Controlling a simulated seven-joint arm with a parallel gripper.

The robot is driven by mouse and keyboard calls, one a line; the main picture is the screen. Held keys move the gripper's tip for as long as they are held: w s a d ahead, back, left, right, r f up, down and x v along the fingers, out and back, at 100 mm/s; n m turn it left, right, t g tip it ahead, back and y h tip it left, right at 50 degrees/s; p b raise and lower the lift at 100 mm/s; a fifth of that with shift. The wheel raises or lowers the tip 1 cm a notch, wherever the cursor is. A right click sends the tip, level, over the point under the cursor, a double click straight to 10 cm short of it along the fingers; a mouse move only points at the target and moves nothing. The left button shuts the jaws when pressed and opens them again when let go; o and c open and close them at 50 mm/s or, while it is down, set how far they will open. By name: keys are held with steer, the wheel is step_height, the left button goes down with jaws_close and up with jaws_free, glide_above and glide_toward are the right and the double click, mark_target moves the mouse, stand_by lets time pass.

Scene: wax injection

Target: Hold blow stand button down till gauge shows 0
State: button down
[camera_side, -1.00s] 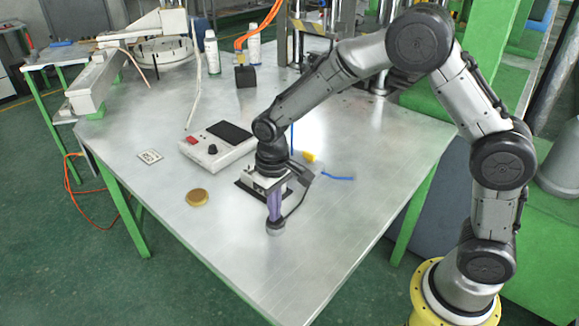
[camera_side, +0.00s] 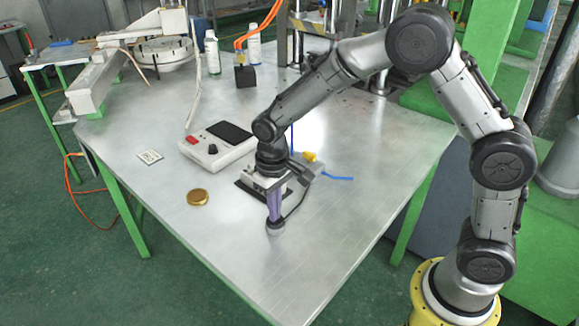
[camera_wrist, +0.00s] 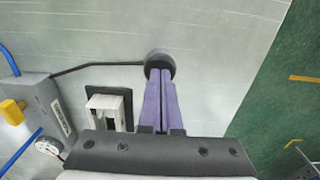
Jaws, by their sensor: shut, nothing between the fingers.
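The blow stand is a grey box (camera_wrist: 42,105) with a yellow knob (camera_wrist: 12,111) and blue hoses; in the side view it is partly behind my gripper, its yellow knob (camera_side: 309,157) showing. A thin black line or rod runs from it to a dark round piece, apparently the button (camera_wrist: 159,63), also in the side view (camera_side: 275,229). My gripper (camera_side: 273,219) points down, its purple fingers shut and empty. The fingertips (camera_wrist: 159,76) are at the round piece and seem to touch its top. A small white gauge (camera_wrist: 47,147) sits by the box; its needle is too small to read.
A white frame on a black base (camera_wrist: 107,107) stands beside my fingers. A gold round tin (camera_side: 198,197), a marker card (camera_side: 150,157) and a control box with a black screen (camera_side: 216,145) lie to the left. The front of the metal table is clear.

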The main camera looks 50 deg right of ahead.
steer(key=shift+r, duration=2.7)
steer(key=shift+d, duration=0.1)
steer(key=s+d+r+m+t, duration=0.1)
steer(key=s+d+r+t, duration=0.2)
steer(key=r, duration=0.4)
steer(key=s+d+r+t, duration=0.1)
steer(key=s+d+r, duration=0.2)
steer(key=s+r, duration=0.35)
steer(key=s+d+f+n+t, duration=0.1)
steer(key=s+d, duration=0.1)
steer(key=s, duration=1.2)
steer(key=shift+d+f+t, duration=0.15)
steer(key=shift+t, duration=0.15)
